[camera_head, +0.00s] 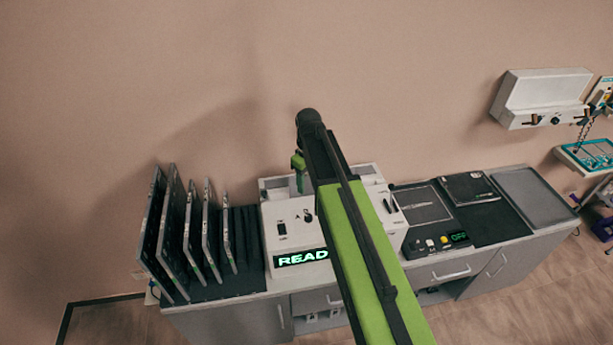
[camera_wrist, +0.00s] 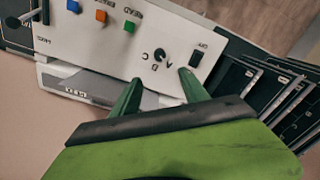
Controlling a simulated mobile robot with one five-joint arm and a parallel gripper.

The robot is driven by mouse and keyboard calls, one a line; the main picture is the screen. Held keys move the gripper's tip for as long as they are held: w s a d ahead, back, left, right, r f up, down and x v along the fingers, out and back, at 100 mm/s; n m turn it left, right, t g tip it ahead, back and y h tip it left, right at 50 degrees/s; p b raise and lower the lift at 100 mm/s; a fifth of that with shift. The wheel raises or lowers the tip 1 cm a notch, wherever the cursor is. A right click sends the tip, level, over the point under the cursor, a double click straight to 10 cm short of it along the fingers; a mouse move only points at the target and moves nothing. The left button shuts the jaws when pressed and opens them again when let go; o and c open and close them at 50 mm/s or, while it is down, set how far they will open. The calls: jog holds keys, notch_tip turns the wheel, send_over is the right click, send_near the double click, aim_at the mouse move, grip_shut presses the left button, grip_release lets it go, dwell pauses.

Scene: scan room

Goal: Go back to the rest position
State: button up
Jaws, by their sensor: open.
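My green arm reaches out over the counter in the head view, above a white machine (camera_head: 290,240) with a lit display that begins "READ". My gripper (camera_head: 298,165) is mostly hidden behind the arm there, near the back of the machine. In the wrist view my gripper (camera_wrist: 160,90) shows two green fingers spread apart with nothing between them. They are over the white machine's panel (camera_wrist: 110,45), by a dial and a black switch. I cannot tell whether the fingertips touch the panel.
Several dark upright plates (camera_head: 185,235) stand in a rack left of the machine. Right of it are a control box with an "OFF" display (camera_head: 458,237) and flat panels (camera_head: 470,187). A white wall unit (camera_head: 540,98) hangs at the right. The wall is close behind the counter.

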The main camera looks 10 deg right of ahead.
jog(key=s+f+m+b, duration=0.6)
jog(key=s+f+b, duration=0.8)
jog(key=f+b, duration=0.4)
jog(key=shift+s+d+m, duration=0.2)
jog(key=shift+s+m, duration=0.2)
